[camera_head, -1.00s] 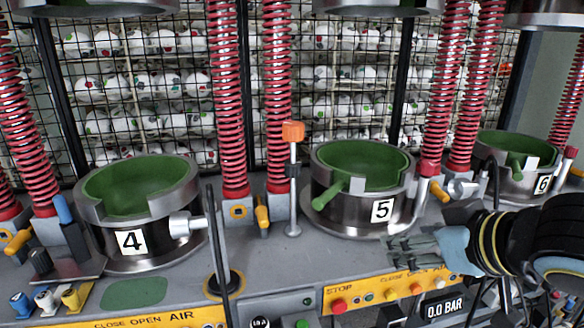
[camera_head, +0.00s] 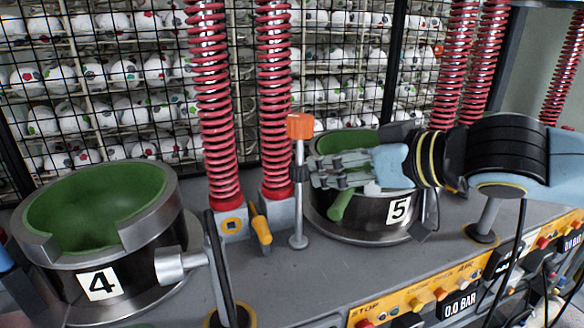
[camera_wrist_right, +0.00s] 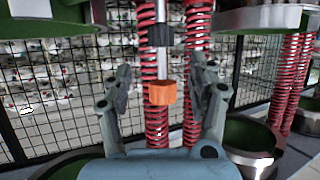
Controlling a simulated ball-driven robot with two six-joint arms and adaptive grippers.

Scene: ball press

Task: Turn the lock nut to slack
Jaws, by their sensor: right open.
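A thin metal post (camera_head: 299,215) with an orange cap (camera_head: 300,126) stands between press pots 4 and 5. A dark nut (camera_head: 299,174) sits on the post below the cap; I take it for the lock nut. My right gripper (camera_head: 316,171) is open and empty, with its fingers pointing left at the nut's height, just right of the post. In the right wrist view the picture is upside down: the dark nut (camera_wrist_right: 160,35) and orange cap (camera_wrist_right: 162,93) line up between the spread fingers (camera_wrist_right: 162,75). Contact cannot be told. My left gripper is not in view.
Pot 5 (camera_head: 372,217), with a green handle (camera_head: 341,204), is under and behind my right gripper. Pot 4 (camera_head: 145,255) stands at left. Red springs (camera_head: 210,110) rise behind the post. A yellow lever (camera_head: 259,223) and black rod (camera_head: 219,268) stand nearby.

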